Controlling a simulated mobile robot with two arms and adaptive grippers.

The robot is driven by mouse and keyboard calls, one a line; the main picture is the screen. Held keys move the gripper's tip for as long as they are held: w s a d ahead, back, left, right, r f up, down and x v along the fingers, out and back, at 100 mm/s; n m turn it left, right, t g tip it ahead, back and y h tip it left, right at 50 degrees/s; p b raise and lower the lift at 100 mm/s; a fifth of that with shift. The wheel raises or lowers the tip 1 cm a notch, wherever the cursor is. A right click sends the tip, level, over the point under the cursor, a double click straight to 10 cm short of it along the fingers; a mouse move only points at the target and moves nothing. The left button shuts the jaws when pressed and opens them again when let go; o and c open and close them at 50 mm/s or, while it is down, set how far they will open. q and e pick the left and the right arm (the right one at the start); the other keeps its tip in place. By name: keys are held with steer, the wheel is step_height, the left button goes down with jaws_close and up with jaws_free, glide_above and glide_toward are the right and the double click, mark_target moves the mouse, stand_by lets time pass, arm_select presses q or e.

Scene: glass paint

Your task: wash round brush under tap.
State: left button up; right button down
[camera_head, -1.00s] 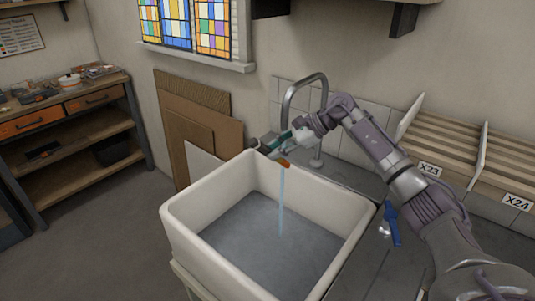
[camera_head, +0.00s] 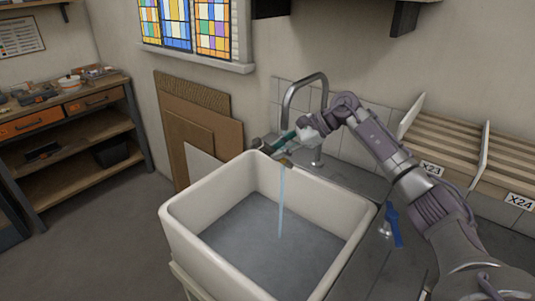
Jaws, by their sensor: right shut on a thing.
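My right arm comes in from the right, and my right gripper (camera_head: 275,150) is over the back of the white sink (camera_head: 190,238). It is shut on the round brush (camera_head: 286,162), whose small, dull yellowish tip shows just under the fingers. The gripper hides most of the brush. The tap (camera_head: 304,80) is a curved metal pipe behind the sink; its outlet is hidden behind the gripper. A stream of water (camera_head: 281,205) falls from just below the brush tip into the sink. My left gripper is not in view.
A blue lever (camera_head: 391,226) is on the counter right of the sink. Slatted wooden racks labelled X23 and X24 (camera_head: 480,160) stand at the right. Boards (camera_head: 200,115) lean on the wall behind. A workbench (camera_head: 70,105) is at the left, with open floor before it.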

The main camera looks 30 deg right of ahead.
steer(key=s+a+b, duration=0.2)
steer(key=s+b, duration=0.1)
steer(key=s, duration=0.4)
steer(key=shift+s+a+b, duration=0.2)
steer(key=shift+a+b, duration=0.1)
steer(key=shift+b, duration=0.1)
stand_by(1.2)
steer(key=s+a+r+b, duration=0.1)
steer(key=s+r, duration=0.3)
steer(key=shift+s+a, duration=0.35)
stand_by(0.5)
